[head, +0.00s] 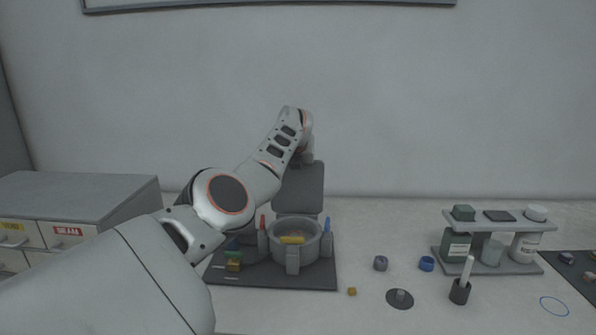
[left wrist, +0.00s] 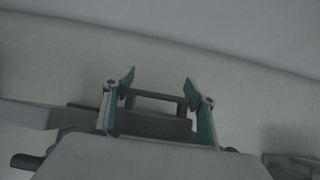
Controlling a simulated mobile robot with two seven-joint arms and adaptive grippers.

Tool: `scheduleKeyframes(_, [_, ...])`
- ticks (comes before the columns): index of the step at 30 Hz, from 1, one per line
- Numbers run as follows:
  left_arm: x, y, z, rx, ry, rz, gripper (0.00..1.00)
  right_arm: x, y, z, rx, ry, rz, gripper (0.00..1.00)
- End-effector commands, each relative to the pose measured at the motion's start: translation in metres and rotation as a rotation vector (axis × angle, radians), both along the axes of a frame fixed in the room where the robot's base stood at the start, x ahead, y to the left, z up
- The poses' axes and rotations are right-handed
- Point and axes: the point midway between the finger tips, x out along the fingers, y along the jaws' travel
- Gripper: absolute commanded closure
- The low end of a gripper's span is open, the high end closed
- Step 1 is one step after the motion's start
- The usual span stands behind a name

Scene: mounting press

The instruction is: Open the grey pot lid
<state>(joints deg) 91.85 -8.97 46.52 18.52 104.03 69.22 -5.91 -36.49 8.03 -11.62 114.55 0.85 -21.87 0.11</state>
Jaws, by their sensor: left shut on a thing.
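The grey round pot (head: 309,246) stands open on a dark base plate (head: 280,277), with a yellow piece (head: 291,240) at its front rim. A dark grey panel, which looks like the pot lid (head: 298,190), stands upright behind the pot. My left arm reaches over from the left to the panel's top; its gripper is mostly hidden there in the head view. In the left wrist view my left gripper (left wrist: 159,80) has its teal fingers at either side of a dark bar handle (left wrist: 157,97) and is shut on it. My right gripper is not in view.
A grey drawer cabinet (head: 75,197) stands at the left. Red (head: 262,223) and blue (head: 327,225) pointed pieces flank the pot. Small parts, a dark knobbed disc (head: 400,298) and a dark cup (head: 460,291) lie to the right, before a bottle rack (head: 492,267). The wall is close behind.

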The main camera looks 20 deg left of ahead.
Motion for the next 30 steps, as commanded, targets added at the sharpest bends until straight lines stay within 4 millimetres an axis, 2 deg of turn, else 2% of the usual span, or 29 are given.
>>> scheduleKeyframes(1, [-0.0006,0.0026,-0.0093,0.005,0.009,0.001,0.82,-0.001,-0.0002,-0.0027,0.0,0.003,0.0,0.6])
scheduleKeyframes(20, [-0.0006,0.0021,-0.0098,0.005,0.009,0.0,0.82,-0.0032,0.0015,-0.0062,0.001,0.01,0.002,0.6])
scheduleKeyframes(21, [-0.0006,0.0021,-0.0098,0.005,0.009,0.0,0.41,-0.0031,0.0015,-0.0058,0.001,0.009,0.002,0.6])
scheduleKeyframes(23, [-0.0006,0.002,-0.01,0.005,0.01,0.0,0.25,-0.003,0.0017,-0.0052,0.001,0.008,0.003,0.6])
scheduleKeyframes(30, [-0.001,0.0002,-0.0102,0.001,0.012,-0.002,0.25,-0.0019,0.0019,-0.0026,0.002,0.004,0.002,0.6])
